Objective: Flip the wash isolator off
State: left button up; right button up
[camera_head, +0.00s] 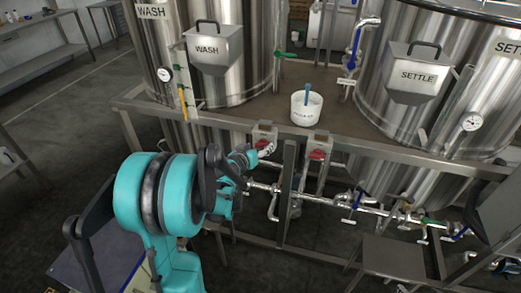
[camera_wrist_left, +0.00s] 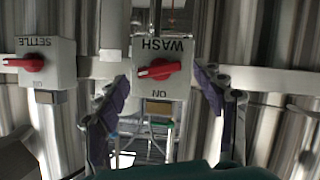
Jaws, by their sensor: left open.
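The wash isolator is a pale box (camera_head: 265,131) on the frame rail below the platform, with a red handle (camera_head: 262,144). In the left wrist view, which is upside down, the box (camera_wrist_left: 176,48) reads WASH and ON. Its red handle (camera_wrist_left: 158,69) lies nearly level across the box face, slightly tilted. My left gripper (camera_head: 246,158) is close in front of the box. In the left wrist view my left gripper (camera_wrist_left: 163,98) is open and empty, with one purple-padded finger on each side of the box and handle. My right gripper is not seen.
The settle isolator (camera_head: 318,143), with a similar red handle, sits just right of the wash one; it also shows in the left wrist view (camera_wrist_left: 40,60). Pipes and valves (camera_head: 340,203) run below. A white tub (camera_head: 306,110) stands on the platform between the wash and settle tanks.

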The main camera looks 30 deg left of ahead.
pick_arm(q)
jog(key=shift+w+a+f, duration=0.1)
jog(key=shift+w+f, duration=0.2)
jog(key=shift+w, duration=0.35)
jog(key=c, duration=1.2)
jog(key=shift+o, duration=0.2)
jog(key=shift+m+y, duration=0.8)
jog(key=shift+m, duration=0.3)
jog(key=o, duration=1.2)
jog(key=shift+c, duration=0.2)
